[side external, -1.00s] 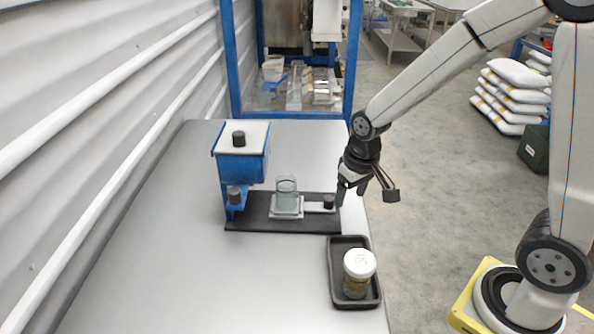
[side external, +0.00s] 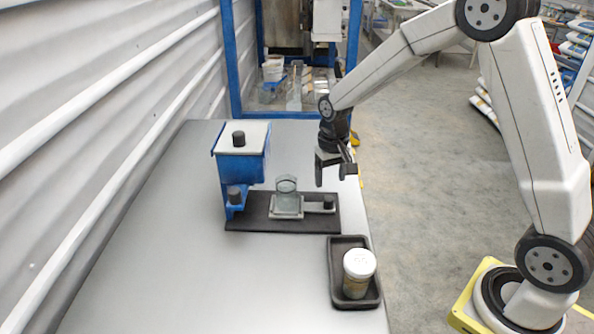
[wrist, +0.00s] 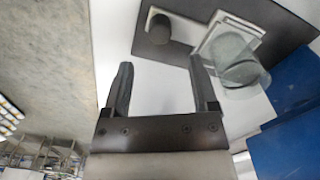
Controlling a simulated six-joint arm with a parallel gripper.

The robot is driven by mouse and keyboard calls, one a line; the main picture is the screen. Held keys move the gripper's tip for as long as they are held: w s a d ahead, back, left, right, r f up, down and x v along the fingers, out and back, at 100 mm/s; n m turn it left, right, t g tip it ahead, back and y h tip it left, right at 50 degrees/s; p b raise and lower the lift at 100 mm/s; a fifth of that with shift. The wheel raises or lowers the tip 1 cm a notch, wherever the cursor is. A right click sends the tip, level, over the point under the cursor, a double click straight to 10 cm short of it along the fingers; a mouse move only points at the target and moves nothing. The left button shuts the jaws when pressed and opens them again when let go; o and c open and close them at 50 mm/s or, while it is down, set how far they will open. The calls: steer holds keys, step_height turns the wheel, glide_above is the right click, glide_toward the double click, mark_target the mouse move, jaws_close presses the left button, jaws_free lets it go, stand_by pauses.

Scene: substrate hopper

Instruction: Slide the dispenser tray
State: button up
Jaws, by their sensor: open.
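The dispenser tray (side external: 286,213) is a pale square plate on a black base (side external: 262,224), with an arm reaching right to a dark knob (side external: 328,204). A clear glass jar (side external: 287,196) stands on the tray. My gripper (side external: 334,180) is open and empty, above and behind the knob, touching nothing. In the wrist view the fingers (wrist: 160,85) are apart, with the knob (wrist: 158,28) beyond them and the glass jar (wrist: 232,58) to the right. The blue hopper (side external: 242,165) stands at the left end of the base.
A black tray (side external: 334,262) holding a white-lidded jar (side external: 358,272) lies at the table's front right. A blue frame (side external: 236,100) stands behind the table. The metal table (side external: 180,265) is clear at the front left.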

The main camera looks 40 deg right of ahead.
mark_target(329, 198)
steer(key=shift+f, duration=3.55)
jaws_close()
